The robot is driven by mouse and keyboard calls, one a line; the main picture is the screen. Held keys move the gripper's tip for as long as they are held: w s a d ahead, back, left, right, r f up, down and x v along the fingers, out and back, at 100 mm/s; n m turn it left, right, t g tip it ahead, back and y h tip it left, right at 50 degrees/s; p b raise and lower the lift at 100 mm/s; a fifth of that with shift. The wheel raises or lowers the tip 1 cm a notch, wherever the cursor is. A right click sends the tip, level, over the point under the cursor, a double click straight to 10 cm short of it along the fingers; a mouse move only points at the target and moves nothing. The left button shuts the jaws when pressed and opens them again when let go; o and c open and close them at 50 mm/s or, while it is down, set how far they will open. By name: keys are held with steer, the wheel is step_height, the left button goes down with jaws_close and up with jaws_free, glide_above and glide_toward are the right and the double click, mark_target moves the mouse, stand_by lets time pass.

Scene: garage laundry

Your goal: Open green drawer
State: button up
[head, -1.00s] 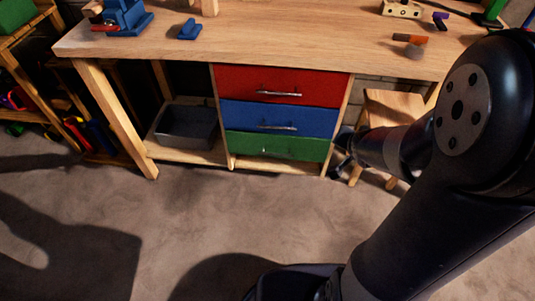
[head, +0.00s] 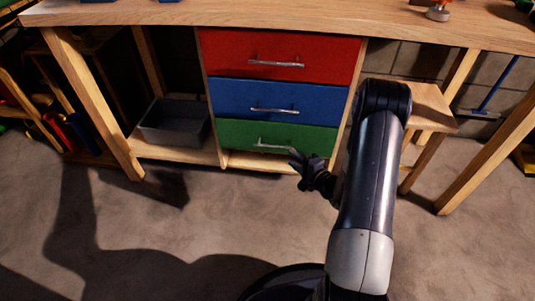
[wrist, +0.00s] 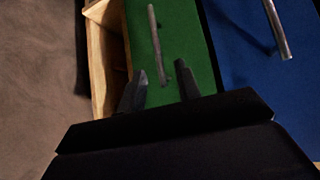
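The green drawer (head: 240,135) is the lowest of three in the workbench and looks shut. Its silver bar handle (head: 272,146) runs across the front; its right end is close to my gripper (head: 297,161). In the wrist view the green front (wrist: 185,45) and the handle (wrist: 156,45) stand upright in the picture. The open fingers of my gripper (wrist: 160,90) lie on either side of the handle's lower end. I cannot tell whether they touch it, and nothing is clearly gripped.
Above are the blue drawer (head: 245,98) and red drawer (head: 300,52), both shut. A grey bin (head: 175,122) sits on the lower shelf at left. A wooden stool (head: 425,105) stands right of the drawers. The floor (head: 200,230) in front is clear.

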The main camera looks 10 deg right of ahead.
mark_target(275, 146)
steer(key=b+x, duration=0.1)
steer(key=x, duration=0.4)
steer(key=b+x, duration=0.2)
steer(key=x, duration=0.4)
steer(key=shift+s+a+f, duration=0.15)
steer(key=shift+s+f, duration=0.05)
steer(key=shift+f, duration=0.05)
jaws_close()
